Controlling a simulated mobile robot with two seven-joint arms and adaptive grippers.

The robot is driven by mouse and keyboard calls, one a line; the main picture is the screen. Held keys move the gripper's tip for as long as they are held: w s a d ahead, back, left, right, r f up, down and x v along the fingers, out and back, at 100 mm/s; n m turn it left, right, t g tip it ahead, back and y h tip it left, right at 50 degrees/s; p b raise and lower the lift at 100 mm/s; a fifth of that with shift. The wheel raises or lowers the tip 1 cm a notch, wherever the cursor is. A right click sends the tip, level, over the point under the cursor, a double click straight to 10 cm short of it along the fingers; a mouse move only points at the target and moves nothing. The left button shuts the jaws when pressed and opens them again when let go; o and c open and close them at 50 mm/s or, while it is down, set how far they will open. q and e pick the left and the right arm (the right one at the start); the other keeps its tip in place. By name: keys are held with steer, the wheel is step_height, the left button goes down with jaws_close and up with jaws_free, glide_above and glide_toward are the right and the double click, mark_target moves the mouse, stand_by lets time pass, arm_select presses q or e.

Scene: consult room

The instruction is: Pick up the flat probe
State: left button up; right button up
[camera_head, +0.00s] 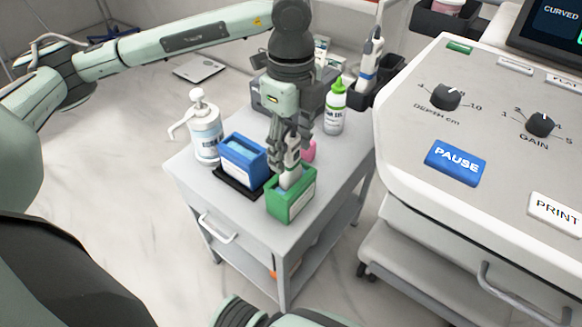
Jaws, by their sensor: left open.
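A white and grey probe (291,170) stands upright in the green holder (291,204) at the front of the cart top; I cannot tell for sure whether it is the flat one. My left gripper (289,150) points down from above, its fingers open around the probe's upper part and hiding some of it. Whether the fingers touch it cannot be told. Another white probe (369,62) with a blue band stands in a black holder (374,92) on the console's side. My right gripper is not in view; only a part of my arm shows at the bottom edge.
On the grey cart (240,212), a blue box (243,160) on a black mat, a white pump bottle (206,128), a green-capped bottle (335,108) and a pink item (309,149) stand close around my gripper. The console (420,150) with its PAUSE button is to the right.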

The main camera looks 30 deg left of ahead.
arm_select(q)
steer(key=shift+f, duration=0.55)
steer(key=c, duration=1)
steer(key=shift+r, duration=0.1)
